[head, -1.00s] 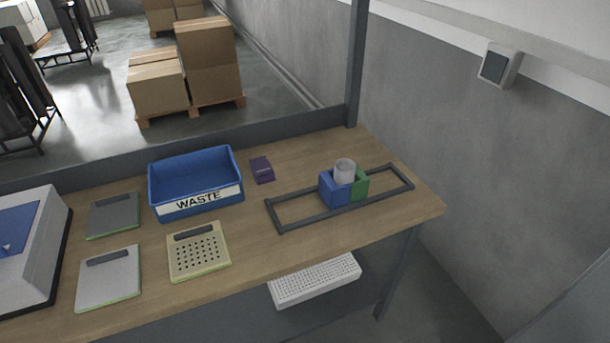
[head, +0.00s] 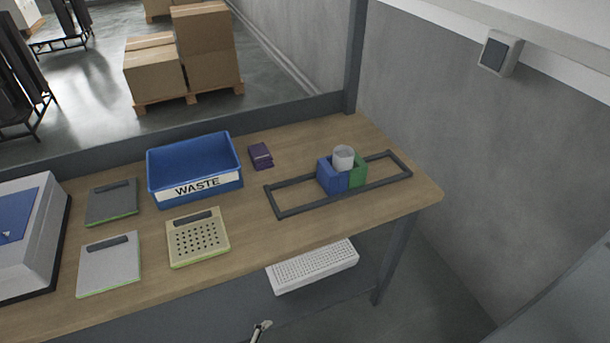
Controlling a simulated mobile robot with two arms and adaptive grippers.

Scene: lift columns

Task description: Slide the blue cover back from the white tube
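The blue cover (head: 329,178) sits against a green block (head: 358,171) on the right part of the table. The white tube (head: 343,158) stands upright between them, with its top showing above both. The blue cover and green block surround its lower part, which is hidden. All three are at the dark rail frame (head: 290,212). A small part of a gripper, apparently my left gripper (head: 262,327), shows at the bottom edge, below the table and far from the cover. Whether it is open or shut cannot be seen. My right gripper is not in view.
A blue WASTE bin (head: 194,190) and a small purple box (head: 260,156) stand left of the rail frame. Several flat panels and a large grey device (head: 28,240) are further left. A white perforated tray (head: 313,268) is below the table's front edge.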

